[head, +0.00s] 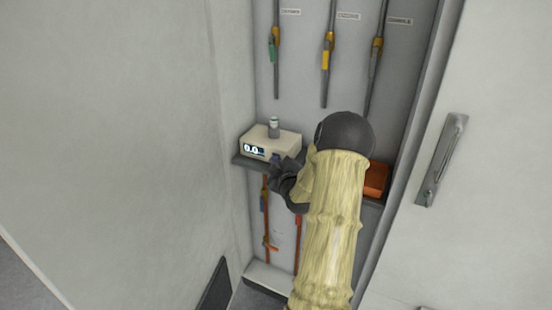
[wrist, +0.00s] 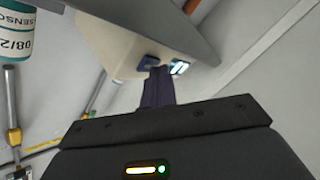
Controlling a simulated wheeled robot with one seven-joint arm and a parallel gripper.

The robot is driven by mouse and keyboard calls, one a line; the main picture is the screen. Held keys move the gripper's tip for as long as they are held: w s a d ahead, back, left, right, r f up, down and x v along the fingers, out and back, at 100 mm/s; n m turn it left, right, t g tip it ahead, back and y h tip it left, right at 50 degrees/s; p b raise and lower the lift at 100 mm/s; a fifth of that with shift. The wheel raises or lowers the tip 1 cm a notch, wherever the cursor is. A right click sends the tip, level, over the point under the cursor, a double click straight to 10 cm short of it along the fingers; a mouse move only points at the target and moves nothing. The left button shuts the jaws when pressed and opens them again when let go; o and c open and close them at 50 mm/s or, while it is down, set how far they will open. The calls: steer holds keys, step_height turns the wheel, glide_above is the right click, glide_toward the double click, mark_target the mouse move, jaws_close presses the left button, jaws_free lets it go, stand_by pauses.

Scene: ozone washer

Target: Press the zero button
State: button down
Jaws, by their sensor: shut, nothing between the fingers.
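A cream box-shaped device (head: 278,143) with a lit display (head: 254,149) reading about 0.0 sits on a grey shelf. In the wrist view, the device (wrist: 112,42) appears tilted, with its display (wrist: 180,67) and a dark blue square button (wrist: 147,62) on the front face. I cannot read a label on that button. My gripper (head: 275,159) is shut and empty at the right part of the device's front. In the wrist view, my gripper's fingertips (wrist: 160,71) lie between the button and display, very close to the face; contact cannot be told.
A small white-capped bottle (head: 274,126) stands on the device. An orange box (head: 376,180) sits farther right on the shelf (head: 243,160). Pipes with coloured valves run above and below. A cabinet door (head: 490,150) with a handle is at right; a pale wall is at left.

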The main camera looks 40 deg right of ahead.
steer(key=shift+s+a+b, duration=0.25)
steer(key=shift+a+b, duration=0.05)
steer(key=shift+a, duration=0.35)
steer(key=shift+a, duration=0.1)
steer(key=shift+s+a+b, duration=0.3)
steer(key=shift+a+b, duration=0.05)
steer(key=shift+a, duration=0.4)
steer(key=shift+s+a+b, duration=0.35)
steer(key=shift+a+b, duration=0.05)
steer(key=shift+a, duration=0.3)
steer(key=shift+s+a+b, duration=0.3)
steer(key=shift+a+b, duration=0.05)
steer(key=shift+a, duration=0.4)
